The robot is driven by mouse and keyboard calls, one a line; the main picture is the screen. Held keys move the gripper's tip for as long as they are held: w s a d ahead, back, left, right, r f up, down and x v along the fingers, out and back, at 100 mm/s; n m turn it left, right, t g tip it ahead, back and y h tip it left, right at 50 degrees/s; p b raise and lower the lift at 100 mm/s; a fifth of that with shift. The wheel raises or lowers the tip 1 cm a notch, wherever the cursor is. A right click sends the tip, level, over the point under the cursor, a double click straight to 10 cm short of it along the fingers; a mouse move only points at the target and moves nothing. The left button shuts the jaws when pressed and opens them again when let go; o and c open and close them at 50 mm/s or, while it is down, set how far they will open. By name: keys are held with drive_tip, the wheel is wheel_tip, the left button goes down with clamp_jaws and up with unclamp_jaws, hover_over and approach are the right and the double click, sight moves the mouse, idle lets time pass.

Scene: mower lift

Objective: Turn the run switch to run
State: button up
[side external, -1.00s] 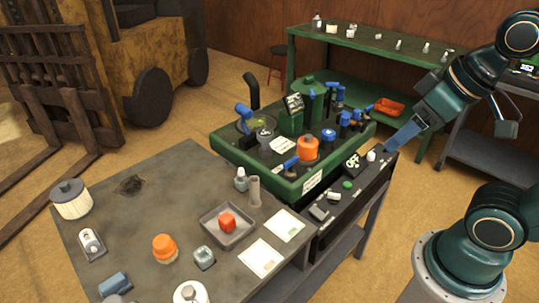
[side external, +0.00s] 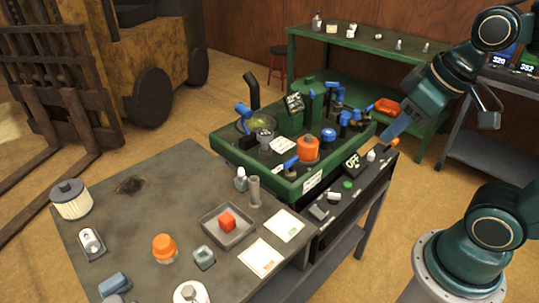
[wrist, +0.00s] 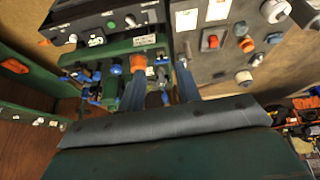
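The dark control panel (side external: 322,240) runs along the front of the green mower (side external: 313,182). On it stand a small black sign reading OFF (side external: 352,161), a white knob (side external: 371,155), an orange knob (side external: 391,143) at the far end, a green button (side external: 347,184) and a white part (side external: 333,196). I cannot tell for certain which of these is the run switch. My gripper (side external: 390,134) is above the panel's far end, close to the orange knob. In the wrist view its two blue fingers (wrist: 160,87) are apart with nothing held; the orange knob (wrist: 45,43) lies to their left.
A grey table (side external: 120,235) at left holds a tray (side external: 208,238) with a red block, an orange-capped jar (side external: 164,248) and papers. Blue and orange parts rise from the mower. A green shelf (side external: 370,45) stands behind; a forklift (side external: 150,50) is at back left.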

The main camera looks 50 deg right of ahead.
drive_tip(key=w+d+f+n+g, duration=0.2)
drive_tip(key=w+d+f, duration=0.1)
drive_tip(key=w, duration=0.3)
drive_tip(key=n+g, duration=0.3)
hover_over(335, 194)
wheel_tip(335, 194, down, 18)
drive_tip(key=shift+r, duration=0.15)
drive_tip(key=shift+f, duration=6.9)
clamp_jaws()
